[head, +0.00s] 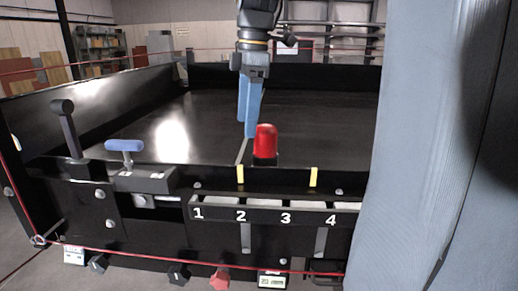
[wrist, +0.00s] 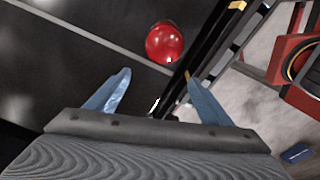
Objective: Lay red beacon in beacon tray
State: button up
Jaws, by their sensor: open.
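The red beacon (head: 266,138) stands upright on a dark base at the near edge of the black conveyor, between two yellow marks. In the wrist view the beacon (wrist: 165,42) is a round red dome just beyond the fingertips. My gripper (head: 248,132) hangs above the conveyor, its blue fingers pointing down, behind and slightly left of the beacon. In the wrist view my gripper (wrist: 157,72) has its fingers spread wide with nothing between them. I cannot identify the beacon tray for certain in either view.
A rack with slots numbered 1 to 4 (head: 275,217) runs along the conveyor's front. A black lever (head: 66,125) and a blue T-handle (head: 125,146) stand at the left. The wrist view shows a red-and-black object (wrist: 297,72) at right. The conveyor surface is otherwise clear.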

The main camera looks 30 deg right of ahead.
aim_at(266, 121)
jog(key=shift+n+g+h, duration=0.3)
jog(key=shift+n+h, duration=0.2)
jog(key=d+f, duration=0.1)
jog(key=d+b, duration=0.1)
jog(key=d, duration=0.1)
jog(key=s+d+f, duration=0.1)
jog(key=shift+s+d+f+b, duration=0.1)
jog(key=shift+d+f+b, duration=0.1)
jog(key=shift+f+b, duration=0.15)
jog(key=shift+f+p, duration=1.5)
jog(key=shift+f, duration=2.35)
jog(key=shift+r, duration=0.1)
jog(key=c, duration=1.4)
